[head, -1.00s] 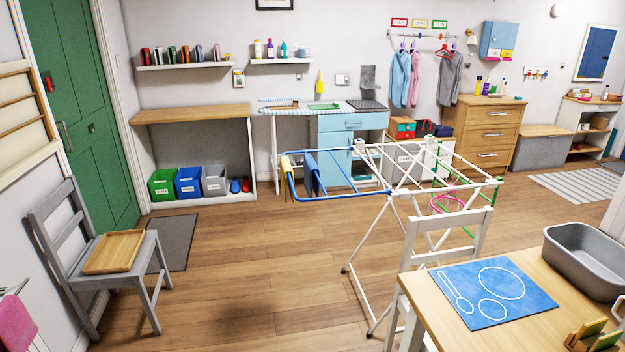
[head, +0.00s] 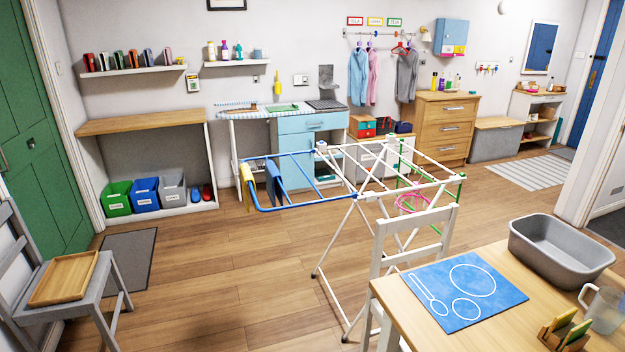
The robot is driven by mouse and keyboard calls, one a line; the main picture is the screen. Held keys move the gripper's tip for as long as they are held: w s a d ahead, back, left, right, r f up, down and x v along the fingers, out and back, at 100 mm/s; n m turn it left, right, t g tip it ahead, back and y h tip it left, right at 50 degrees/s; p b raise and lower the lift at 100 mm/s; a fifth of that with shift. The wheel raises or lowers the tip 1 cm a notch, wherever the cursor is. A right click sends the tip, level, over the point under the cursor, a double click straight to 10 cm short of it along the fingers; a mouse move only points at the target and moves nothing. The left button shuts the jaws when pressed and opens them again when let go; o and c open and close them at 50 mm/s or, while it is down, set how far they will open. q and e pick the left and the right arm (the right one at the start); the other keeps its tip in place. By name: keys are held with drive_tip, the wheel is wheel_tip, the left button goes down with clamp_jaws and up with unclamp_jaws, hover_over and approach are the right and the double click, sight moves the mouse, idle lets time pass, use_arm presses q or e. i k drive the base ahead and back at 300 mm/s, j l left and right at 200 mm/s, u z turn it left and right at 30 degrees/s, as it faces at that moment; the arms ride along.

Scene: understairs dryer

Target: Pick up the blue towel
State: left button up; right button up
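A blue towel (head: 276,184) hangs over the left end of the blue wing of the white drying rack (head: 384,190). A yellow cloth (head: 246,185) hangs just left of it on the same wing. The rack stands open in the middle of the floor. Neither of my grippers is in the head view, so I cannot see whether they hold anything.
A white chair (head: 414,240) and a wooden table (head: 420,318) with a blue mat and grey basin (head: 560,250) stand right of the rack. A grey chair (head: 75,285) with a wooden tray is at left. The floor (head: 220,275) between is clear.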

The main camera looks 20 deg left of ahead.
sight(271, 171)
drive_tip(key=i+j+z, duration=0.25)
drive_tip(key=j, duration=0.35)
drive_tip(key=i+j+z, duration=0.3)
drive_tip(key=j, duration=0.4)
drive_tip(key=i+j+z, duration=0.1)
drive_tip(key=i+j, duration=0.15)
drive_tip(key=j, duration=0.15)
